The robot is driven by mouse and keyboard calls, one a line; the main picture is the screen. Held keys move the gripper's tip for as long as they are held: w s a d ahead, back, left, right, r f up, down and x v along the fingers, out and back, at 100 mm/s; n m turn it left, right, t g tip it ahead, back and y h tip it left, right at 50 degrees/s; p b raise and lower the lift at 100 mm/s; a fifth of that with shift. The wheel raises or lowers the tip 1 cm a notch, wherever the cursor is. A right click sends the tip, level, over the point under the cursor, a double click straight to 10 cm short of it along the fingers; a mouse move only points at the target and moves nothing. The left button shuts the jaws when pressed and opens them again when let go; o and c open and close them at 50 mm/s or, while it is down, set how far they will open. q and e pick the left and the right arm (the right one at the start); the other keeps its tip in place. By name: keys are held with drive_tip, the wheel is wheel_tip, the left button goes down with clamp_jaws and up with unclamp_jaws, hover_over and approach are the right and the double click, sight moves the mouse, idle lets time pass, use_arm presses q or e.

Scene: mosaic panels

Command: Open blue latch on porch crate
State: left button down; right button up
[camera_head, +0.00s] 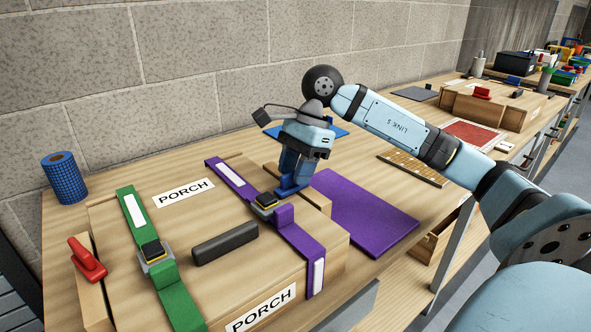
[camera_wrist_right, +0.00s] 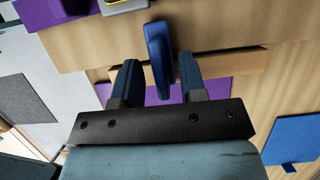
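The wooden porch crate (camera_head: 215,291) stands on the bench with PORCH labels on its lid and front. A green strap and a purple strap cross it. The blue latch (camera_head: 291,189) is a small lever at the crate's right end, partly hidden by my gripper. In the right wrist view the blue latch (camera_wrist_right: 157,48) lies between the two fingers, with a gap on each side. My right gripper (camera_head: 289,176) is open around the latch from above; its fingers also show in the wrist view (camera_wrist_right: 159,75). My left gripper is not in view.
A red latch (camera_head: 88,258) sits at the crate's left end. A black handle (camera_head: 225,242) lies on the lid. A purple mat (camera_head: 362,215) lies right of the crate. A blue roll (camera_head: 64,178) stands by the wall. Other crates and items stand farther along the bench.

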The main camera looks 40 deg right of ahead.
clamp_jaws()
